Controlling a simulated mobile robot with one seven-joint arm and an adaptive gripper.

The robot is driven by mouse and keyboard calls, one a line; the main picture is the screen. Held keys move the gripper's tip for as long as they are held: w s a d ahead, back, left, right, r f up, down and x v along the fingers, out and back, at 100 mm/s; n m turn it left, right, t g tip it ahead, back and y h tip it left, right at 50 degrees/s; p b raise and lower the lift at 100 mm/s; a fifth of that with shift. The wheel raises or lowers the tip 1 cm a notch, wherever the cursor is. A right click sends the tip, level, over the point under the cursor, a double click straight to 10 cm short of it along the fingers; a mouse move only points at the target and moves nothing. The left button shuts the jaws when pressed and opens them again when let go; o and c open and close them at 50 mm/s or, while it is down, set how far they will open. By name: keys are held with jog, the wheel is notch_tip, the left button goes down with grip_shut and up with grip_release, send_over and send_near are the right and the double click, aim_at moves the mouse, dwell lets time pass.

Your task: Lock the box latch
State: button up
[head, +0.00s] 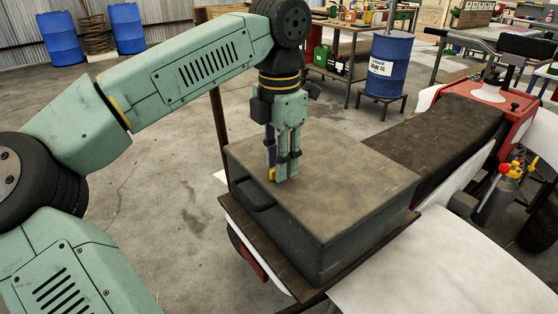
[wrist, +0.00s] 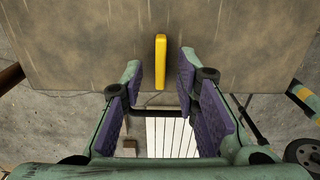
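A dark grey-brown box (head: 330,185) with its lid down sits on a flat rack in the middle of the head view. Its small yellow latch (head: 272,174) shows at the box's left edge, beside my fingertips. In the wrist view the yellow latch (wrist: 161,62) is a narrow upright bar by the box's edge, against the brown box surface (wrist: 80,45). My gripper (head: 283,175) points down at that edge. In the wrist view my gripper (wrist: 160,72) is open, with the latch in the gap between its fingertips. I cannot tell whether either finger touches it.
A dark handle (head: 254,195) sticks out from the box's side, near the latch. A brown padded seat (head: 450,140) lies behind the box to the right. A white vehicle panel (head: 440,275) is at front right. Concrete floor (head: 185,215) is open on the left.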

notch_tip(320, 180, up, 7)
dwell(0.3)
